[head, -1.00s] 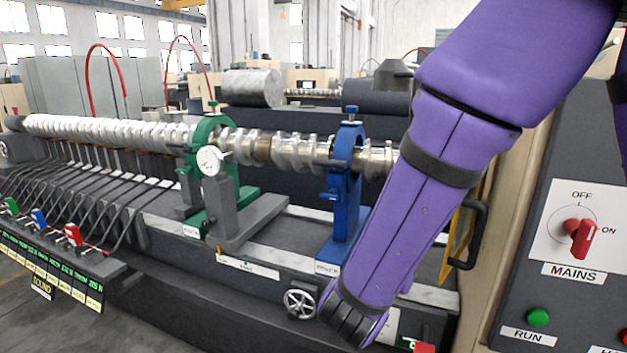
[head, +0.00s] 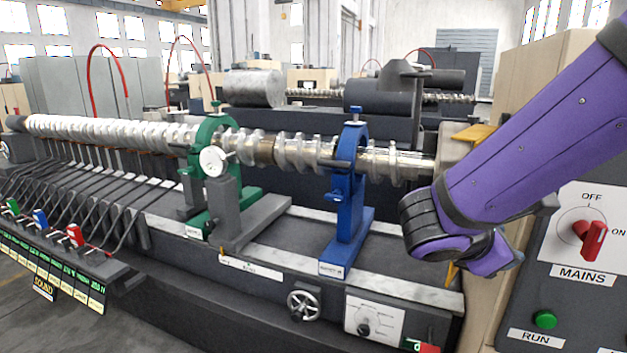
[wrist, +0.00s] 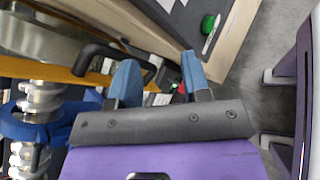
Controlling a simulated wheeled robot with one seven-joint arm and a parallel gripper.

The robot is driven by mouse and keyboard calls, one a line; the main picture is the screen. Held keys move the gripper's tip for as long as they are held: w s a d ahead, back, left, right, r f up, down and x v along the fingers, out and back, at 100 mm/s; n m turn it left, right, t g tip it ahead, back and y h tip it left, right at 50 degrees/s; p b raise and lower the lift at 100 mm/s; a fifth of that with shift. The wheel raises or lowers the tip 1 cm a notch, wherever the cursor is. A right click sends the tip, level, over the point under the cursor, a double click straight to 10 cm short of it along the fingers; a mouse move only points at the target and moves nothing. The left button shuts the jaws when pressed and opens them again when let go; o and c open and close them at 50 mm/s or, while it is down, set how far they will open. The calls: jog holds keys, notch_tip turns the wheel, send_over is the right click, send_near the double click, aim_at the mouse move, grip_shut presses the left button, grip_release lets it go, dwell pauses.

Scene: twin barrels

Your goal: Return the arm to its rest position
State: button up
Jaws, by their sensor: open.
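My purple arm (head: 545,150) comes in from the right edge in the head view, and its dark wrist end (head: 425,222) is in front of the right end of the machine bed. The fingers cannot be made out in that view. In the wrist view my gripper (wrist: 158,76) has its two blue fingertips apart, with nothing held between them. Beyond the fingertips are a black handle (wrist: 88,54) and a yellow bar (wrist: 50,76).
The blue steady (head: 345,190) and green steady (head: 222,185) stand around the long crankshaft (head: 105,130) left of my arm. The control panel with the red mains switch (head: 590,238) is close below my arm. Open floor (wrist: 255,75) shows in the wrist view.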

jog(key=s+d+r+m+g+y, duration=0.1)
jog(key=s+d+m+g+y, duration=0.3)
jog(key=s+m, duration=0.35)
jog(key=s+a+r+m+t+y, duration=0.3)
jog(key=s+r+m+t+y, duration=0.1)
jog(key=m, duration=0.5)
jog(key=shift+s+r+m+y, duration=0.5)
jog(key=shift+r+y, duration=0.6)
jog(key=shift+y, duration=0.8)
jog(key=shift+s+d, duration=0.1)
